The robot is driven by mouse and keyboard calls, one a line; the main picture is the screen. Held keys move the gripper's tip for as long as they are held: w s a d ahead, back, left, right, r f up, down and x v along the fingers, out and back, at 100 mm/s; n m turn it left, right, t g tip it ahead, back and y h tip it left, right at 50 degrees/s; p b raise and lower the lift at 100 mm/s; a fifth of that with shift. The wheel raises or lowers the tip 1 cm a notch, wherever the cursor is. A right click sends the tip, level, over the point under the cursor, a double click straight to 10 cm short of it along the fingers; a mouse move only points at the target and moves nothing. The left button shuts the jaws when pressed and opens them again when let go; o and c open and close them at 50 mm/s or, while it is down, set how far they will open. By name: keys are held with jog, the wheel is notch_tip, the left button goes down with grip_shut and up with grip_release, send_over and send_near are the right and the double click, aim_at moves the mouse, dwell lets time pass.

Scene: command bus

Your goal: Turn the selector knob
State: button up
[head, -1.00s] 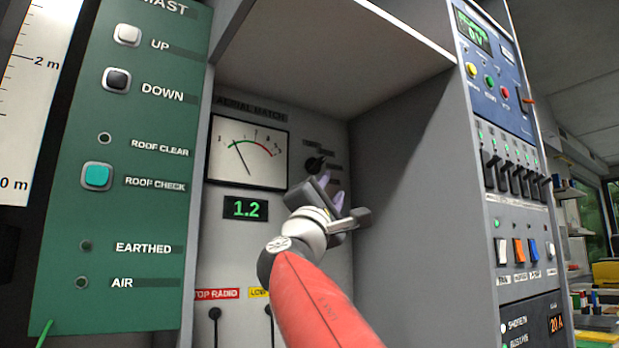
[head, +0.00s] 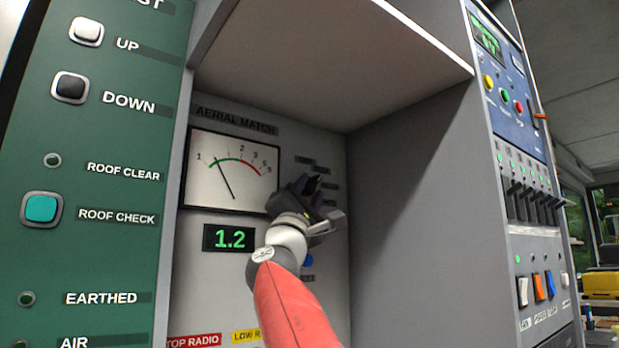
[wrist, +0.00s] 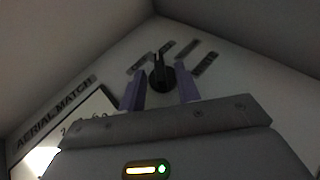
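The black selector knob (wrist: 160,76) shows in the wrist view, round with a raised pointer bar, on the panel amid several dark label strips. My gripper (head: 309,190) is open in front of the panel. Its two purple fingers stand to the left and right of the knob in the wrist view, with a gap visible on each side. I cannot tell whether the tips reach past the knob's face. In the head view my gripper hides the knob.
The aerial match meter (head: 231,171) and a green 1.2 display (head: 230,238) lie left of my gripper. The recess has a grey side wall (head: 410,190) on the right and a shelf (head: 345,60) above. A blue button (head: 308,261) sits below my gripper.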

jog(key=shift+w+d+r, duration=0.1)
jog(key=shift+w+r, duration=0.1)
jog(key=shift+r, duration=0.05)
grip_shut()
jog(key=shift+r+m+g+h+p, duration=0.1)
jog(key=shift+m+g+h+p, duration=0.25)
jog(key=shift+m, duration=0.25)
jog(key=shift+g, duration=0.35)
grip_release()
jog(key=shift+s, duration=0.1)
